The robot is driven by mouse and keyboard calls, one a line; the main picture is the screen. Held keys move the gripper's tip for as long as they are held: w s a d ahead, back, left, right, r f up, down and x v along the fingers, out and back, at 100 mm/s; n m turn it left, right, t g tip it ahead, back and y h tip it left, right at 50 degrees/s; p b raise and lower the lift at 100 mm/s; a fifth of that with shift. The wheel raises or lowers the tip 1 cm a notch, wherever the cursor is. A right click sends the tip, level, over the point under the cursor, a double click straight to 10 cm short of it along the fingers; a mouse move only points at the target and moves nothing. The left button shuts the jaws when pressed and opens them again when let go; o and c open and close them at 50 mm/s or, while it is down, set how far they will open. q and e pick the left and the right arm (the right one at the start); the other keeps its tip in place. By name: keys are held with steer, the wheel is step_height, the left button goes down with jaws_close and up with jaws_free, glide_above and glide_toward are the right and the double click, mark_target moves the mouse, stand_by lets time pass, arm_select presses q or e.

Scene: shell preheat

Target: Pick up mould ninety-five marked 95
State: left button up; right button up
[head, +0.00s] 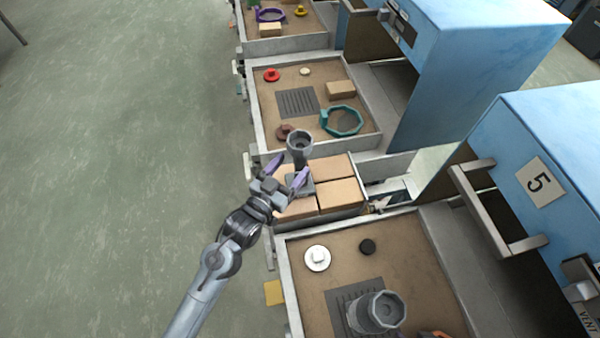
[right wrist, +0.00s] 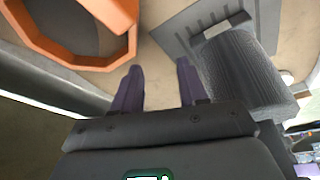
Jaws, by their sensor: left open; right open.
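A grey mould (head: 299,143) with a cup-shaped top, narrow stem and flat base stands upright on tan blocks (head: 337,197) in the head view. My open left gripper (head: 288,171) has its purple fingertips on either side of the stem; I cannot tell whether they touch it. A second grey mould (head: 376,311), wider and faceted, stands on a slotted plate in the nearest tray. In the right wrist view a ribbed grey body (right wrist: 245,70) stands right of my open right gripper (right wrist: 160,82), with nothing between its fingers. No 95 marking is legible.
An orange ring (right wrist: 85,55) lies left of my right gripper. Farther trays hold a teal ring (head: 341,121) and small pieces. Blue machines (head: 535,170) stand right.

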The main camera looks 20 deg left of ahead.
mark_target(296, 157)
arm_select(q)
steer(key=shift+w+d+r+b, duration=0.1)
steer(key=shift+w+d+b, duration=0.1)
steer(key=shift+w, duration=0.7)
steer(key=shift+w+d+r+b, duration=0.1)
steer(key=shift+w+b, duration=0.1)
steer(key=shift+w, duration=0.75)
steer(key=shift+w+d+b, duration=0.1)
steer(key=shift+w+b, duration=0.1)
steer(key=shift+w, duration=0.7)
jaws_close()
steer(key=shift+r, duration=0.15)
